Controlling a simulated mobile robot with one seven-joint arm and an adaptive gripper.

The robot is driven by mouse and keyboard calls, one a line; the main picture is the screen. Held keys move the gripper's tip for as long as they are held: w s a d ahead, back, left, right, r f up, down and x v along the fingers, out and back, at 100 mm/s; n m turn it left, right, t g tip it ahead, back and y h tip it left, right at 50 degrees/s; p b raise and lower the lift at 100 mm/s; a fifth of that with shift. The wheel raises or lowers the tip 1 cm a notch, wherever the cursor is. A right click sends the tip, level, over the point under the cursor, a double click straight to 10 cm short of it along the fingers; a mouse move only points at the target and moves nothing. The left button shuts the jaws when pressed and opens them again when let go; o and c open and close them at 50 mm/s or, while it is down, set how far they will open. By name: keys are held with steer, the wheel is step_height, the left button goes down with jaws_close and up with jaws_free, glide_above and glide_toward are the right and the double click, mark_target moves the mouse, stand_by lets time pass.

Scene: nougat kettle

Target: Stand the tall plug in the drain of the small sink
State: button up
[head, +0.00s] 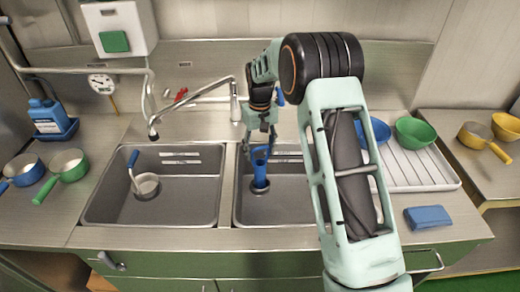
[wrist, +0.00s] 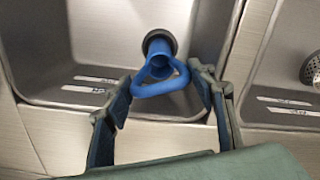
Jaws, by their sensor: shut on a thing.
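The tall blue plug (head: 260,172) stands about upright in the right-hand sink (head: 285,212), with a loop handle at its top. My gripper (head: 262,146) is above it, shut on the loop handle. In the wrist view the plug (wrist: 160,70) shows between the fingers, its handle towards me. Its lower end is at the dark drain ring (wrist: 162,38); I cannot tell whether it is seated or just above. My arm hides the right part of this sink in the head view.
The left-hand sink (head: 190,205) holds a strainer (head: 146,186) with a blue handle. A faucet (head: 190,98) arches behind the sinks. To the right are a white draining tray (head: 425,178), a green bowl (head: 415,131) and a blue sponge (head: 428,217).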

steer(key=o, duration=1.8)
step_height(320, 180, up, 12)
